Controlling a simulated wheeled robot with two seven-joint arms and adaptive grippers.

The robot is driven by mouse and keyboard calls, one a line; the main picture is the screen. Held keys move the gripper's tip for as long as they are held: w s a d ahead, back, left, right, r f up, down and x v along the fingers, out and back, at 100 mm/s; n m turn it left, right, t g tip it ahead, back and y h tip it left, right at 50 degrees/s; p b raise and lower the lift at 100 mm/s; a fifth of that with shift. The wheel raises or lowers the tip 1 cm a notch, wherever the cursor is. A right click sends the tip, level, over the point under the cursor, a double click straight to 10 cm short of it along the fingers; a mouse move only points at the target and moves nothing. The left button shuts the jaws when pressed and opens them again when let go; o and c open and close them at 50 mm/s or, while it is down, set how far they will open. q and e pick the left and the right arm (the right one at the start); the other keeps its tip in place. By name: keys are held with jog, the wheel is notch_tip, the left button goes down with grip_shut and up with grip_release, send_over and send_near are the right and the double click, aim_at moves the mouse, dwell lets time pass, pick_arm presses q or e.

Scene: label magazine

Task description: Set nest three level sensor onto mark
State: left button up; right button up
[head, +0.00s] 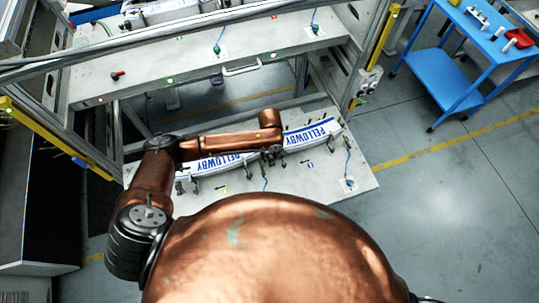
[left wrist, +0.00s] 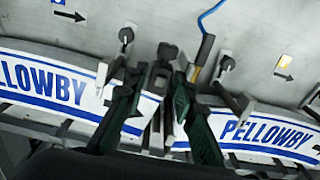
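My left gripper (head: 272,152) is over the middle of the front shelf in the head view. In the left wrist view its two dark green-padded fingers (left wrist: 159,88) are apart, with a grey bracket (left wrist: 165,55) between and beyond them. I cannot tell whether they touch it. A small dark sensor with a blue cable (left wrist: 206,48) stands just right of the bracket. Its cable also shows in the head view (head: 265,183). A yellow mark (left wrist: 196,73) lies beside it. I cannot read any nest number. My right gripper is not in view.
Curved white strips lettered PELLOWBY (head: 313,133) lie along the front shelf, with several small clamps beside them. Another cabled sensor (head: 348,183) stands at the shelf's right end. Frame posts and the upper shelf (head: 130,85) are behind. A blue cart (head: 445,75) stands at the back right.

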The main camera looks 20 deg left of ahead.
pick_arm(q)
jog(key=shift+f, duration=0.1)
jog(key=shift+c, duration=0.6)
grip_shut()
